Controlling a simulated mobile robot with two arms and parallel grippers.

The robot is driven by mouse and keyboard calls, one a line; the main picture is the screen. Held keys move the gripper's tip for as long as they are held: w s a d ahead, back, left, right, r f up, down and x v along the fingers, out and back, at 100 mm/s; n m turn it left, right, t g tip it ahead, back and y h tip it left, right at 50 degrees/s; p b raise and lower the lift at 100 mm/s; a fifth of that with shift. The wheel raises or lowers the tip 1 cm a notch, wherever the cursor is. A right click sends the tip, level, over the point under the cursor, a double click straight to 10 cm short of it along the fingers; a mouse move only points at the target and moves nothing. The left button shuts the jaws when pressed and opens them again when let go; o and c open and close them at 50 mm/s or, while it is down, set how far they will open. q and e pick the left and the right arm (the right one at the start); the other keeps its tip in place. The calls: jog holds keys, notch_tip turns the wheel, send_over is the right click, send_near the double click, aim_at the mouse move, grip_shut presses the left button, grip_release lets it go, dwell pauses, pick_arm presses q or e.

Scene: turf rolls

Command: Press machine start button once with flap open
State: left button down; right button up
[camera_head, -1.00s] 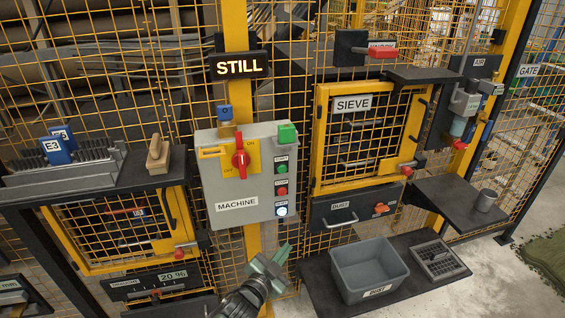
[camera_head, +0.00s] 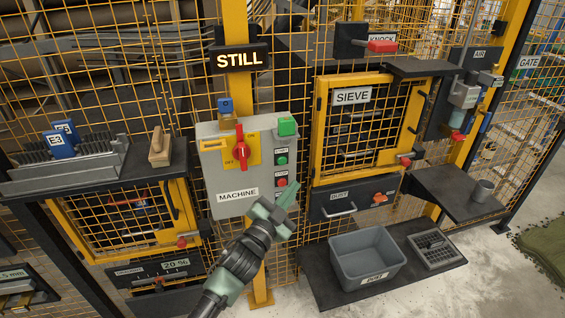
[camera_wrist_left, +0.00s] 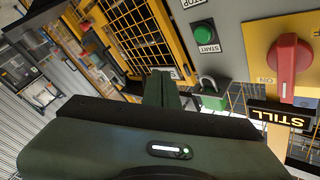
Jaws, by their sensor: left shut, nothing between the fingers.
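The grey machine box (camera_head: 222,180) hangs on the yellow post at the centre of the head view. It carries a red rotary switch (camera_head: 241,150), a green start button (camera_head: 281,160) and a red button (camera_head: 281,183) below that. The wrist view shows the green button (camera_wrist_left: 204,33) with its START label, and the red switch (camera_wrist_left: 290,62). My left gripper (camera_head: 288,196) is shut and empty at the box's lower right corner, below the green button. Its fingers (camera_wrist_left: 165,90) appear apart from the button. My right gripper is not in view.
A yellow-framed sieve door (camera_head: 320,140) is at the right; I cannot tell if it is ajar. A shelf (camera_head: 150,185) juts out left. The display (camera_head: 240,59) reads STILL.

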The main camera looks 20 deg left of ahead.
aim_at(282, 160)
pick_arm(q)
jog(key=w+a, duration=0.1)
jog(key=w, duration=0.1)
jog(key=w+a+b, duration=0.1)
jog(key=w+a, duration=0.1)
jog(key=w+a+b, duration=0.1)
jog(key=w, duration=0.1)
jog(key=shift+w+a, duration=0.25)
dwell(0.5)
jog(key=shift+w, duration=0.15)
dwell(1.3)
jog(key=shift+w+a, duration=0.2)
jog(key=shift+w, duration=0.05)
jog(key=shift+w+a+r, duration=0.1)
jog(key=shift+w+a, duration=0.15)
jog(key=shift+w, duration=0.05)
dwell(0.8)
jog(key=shift+s, duration=0.1)
jog(key=shift+s+d, duration=0.45)
jog(key=shift+s, duration=0.15)
